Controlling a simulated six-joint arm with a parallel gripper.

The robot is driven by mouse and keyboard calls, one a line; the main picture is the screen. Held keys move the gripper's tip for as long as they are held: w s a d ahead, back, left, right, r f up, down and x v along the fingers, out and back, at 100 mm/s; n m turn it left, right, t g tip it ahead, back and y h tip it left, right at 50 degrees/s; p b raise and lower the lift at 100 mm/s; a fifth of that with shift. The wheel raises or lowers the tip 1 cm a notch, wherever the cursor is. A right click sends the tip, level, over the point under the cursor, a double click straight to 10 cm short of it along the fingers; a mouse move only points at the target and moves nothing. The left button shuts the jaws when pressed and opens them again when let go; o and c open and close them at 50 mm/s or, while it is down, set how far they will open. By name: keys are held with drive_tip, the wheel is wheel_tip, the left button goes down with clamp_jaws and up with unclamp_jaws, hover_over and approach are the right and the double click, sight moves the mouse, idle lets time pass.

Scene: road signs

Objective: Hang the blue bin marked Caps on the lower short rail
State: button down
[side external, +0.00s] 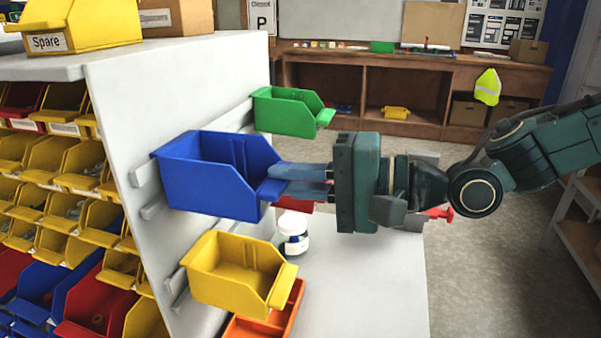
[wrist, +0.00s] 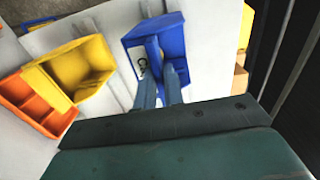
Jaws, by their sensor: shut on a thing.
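The blue bin (side external: 190,185) is upright against the white side panel (side external: 120,130), with its open front towards my gripper. My gripper (side external: 275,180) is shut on the bin's front lip. In the wrist view the blue bin (wrist: 174,40) is at top centre, with part of a white label showing beside my fingers (wrist: 160,80). Short rail ends show left of the bin, an upper one (side external: 145,172) and a lower one (side external: 153,209). The bin hides the rest of these rails, and I cannot tell whether its back is seated on one.
A green bin (side external: 285,113) is up and right on the panel. A yellow bin (side external: 230,268) is below, with an orange bin (side external: 268,325) under it.

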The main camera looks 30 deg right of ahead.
drive_tip(key=shift+r, duration=0.65)
drive_tip(key=shift+r, duration=0.2)
drive_tip(key=shift+s+d, duration=0.1)
drive_tip(key=f+v, duration=0.1)
drive_tip(key=v, duration=0.7)
drive_tip(key=shift+s+d, duration=0.3)
idle(0.5)
drive_tip(key=shift+f, duration=0.1)
drive_tip(key=c, duration=1.7)
unclamp_jaws()
drive_tip(key=shift+s+d, duration=0.1)
